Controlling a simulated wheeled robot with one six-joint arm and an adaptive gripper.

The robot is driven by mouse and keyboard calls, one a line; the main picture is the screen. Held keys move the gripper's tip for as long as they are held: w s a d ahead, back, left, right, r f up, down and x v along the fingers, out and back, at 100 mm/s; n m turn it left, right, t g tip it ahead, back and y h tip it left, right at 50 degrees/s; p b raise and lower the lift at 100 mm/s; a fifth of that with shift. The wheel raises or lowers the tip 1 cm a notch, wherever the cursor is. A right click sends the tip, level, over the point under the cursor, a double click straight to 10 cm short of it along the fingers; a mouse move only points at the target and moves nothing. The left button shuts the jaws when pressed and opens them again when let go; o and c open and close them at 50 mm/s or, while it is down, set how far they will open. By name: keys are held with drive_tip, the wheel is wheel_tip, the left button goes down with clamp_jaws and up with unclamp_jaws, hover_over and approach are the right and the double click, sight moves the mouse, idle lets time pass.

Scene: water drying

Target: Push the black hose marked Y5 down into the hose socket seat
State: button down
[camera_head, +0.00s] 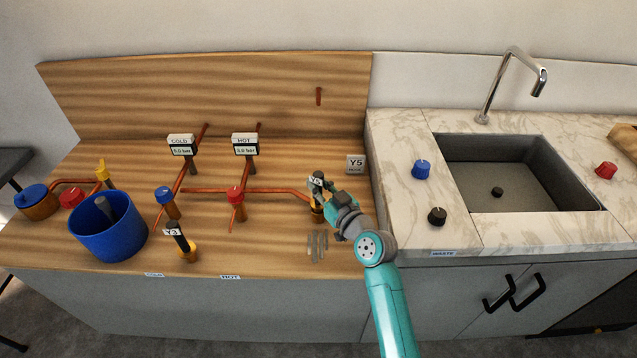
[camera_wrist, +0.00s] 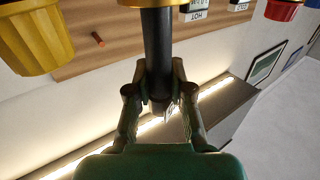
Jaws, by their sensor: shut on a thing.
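The black hose marked Y5 (camera_head: 316,179) stands roughly upright toward the right of the wooden worktop. Its white tag faces the body camera. My gripper (camera_head: 324,188) reaches it from the right and is shut on it. In the wrist view my gripper's fingers (camera_wrist: 160,78) close around the black hose (camera_wrist: 157,45). The yellow-orange socket seat (camera_head: 317,214) is at the hose's lower end, partly hidden by my gripper. In the wrist view, which looks upside down, the hose meets a gold collar (camera_wrist: 155,3) at the top edge. How deep it sits cannot be told.
A second black hose marked Y3 (camera_head: 178,236) stands in a yellow seat at the left. A copper pipe (camera_head: 270,190) leads to the Y5 spot. Red (camera_head: 236,196) and blue (camera_head: 164,195) knobs and a blue bucket (camera_head: 108,236) stand leftward. Grey strips (camera_head: 317,246) lie in front.

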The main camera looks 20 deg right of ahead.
drive_tip(key=shift+f, duration=0.9)
drive_tip(key=c, duration=1)
unclamp_jaws()
drive_tip(key=shift+o, duration=0.2)
drive_tip(key=v, duration=1.2)
drive_tip(key=shift+s+f, duration=0.1)
